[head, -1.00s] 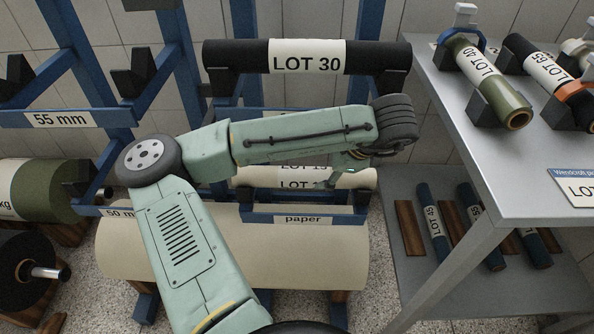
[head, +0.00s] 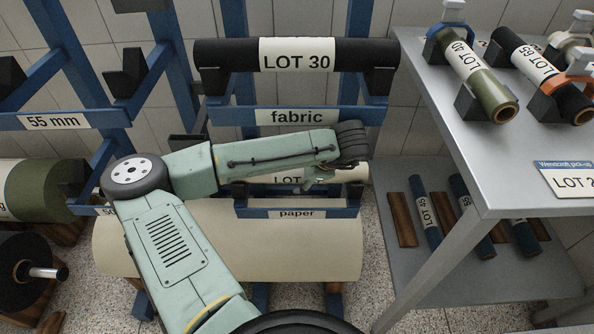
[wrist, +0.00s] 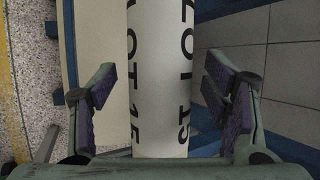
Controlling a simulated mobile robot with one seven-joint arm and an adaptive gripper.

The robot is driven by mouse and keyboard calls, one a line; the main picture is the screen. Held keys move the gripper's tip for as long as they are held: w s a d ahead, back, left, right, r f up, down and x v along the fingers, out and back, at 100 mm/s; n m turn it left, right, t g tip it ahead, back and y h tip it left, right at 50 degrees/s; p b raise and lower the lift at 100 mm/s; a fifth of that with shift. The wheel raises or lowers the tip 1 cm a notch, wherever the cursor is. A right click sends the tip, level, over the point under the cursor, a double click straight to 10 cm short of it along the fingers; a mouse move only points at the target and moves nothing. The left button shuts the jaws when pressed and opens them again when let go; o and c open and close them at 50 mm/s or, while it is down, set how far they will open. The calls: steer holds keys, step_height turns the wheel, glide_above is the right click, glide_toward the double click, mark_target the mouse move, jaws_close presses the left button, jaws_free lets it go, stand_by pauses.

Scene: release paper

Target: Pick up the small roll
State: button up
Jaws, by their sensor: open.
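The small roll is a cream paper roll printed LOT 15 (wrist: 160,60). It lies on the rack behind the blue paper sign (head: 296,213), and its right part (head: 355,173) shows in the head view. My gripper (wrist: 160,98) is open, with one finger on each side of the roll in the wrist view. Gaps show between both fingers and the roll. In the head view my gripper (head: 318,182) is at the roll, partly hidden by my wrist.
A black LOT 30 roll (head: 215,54) rests on the fabric tier above my arm. A big cream roll (head: 330,250) lies below the paper sign. A grey table (head: 440,130) with several rolls stands to the right.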

steer(key=shift+c, duration=0.3)
steer(key=c, duration=1.5)
steer(key=shift+c, duration=0.4)
steer(key=shift+r, duration=0.2)
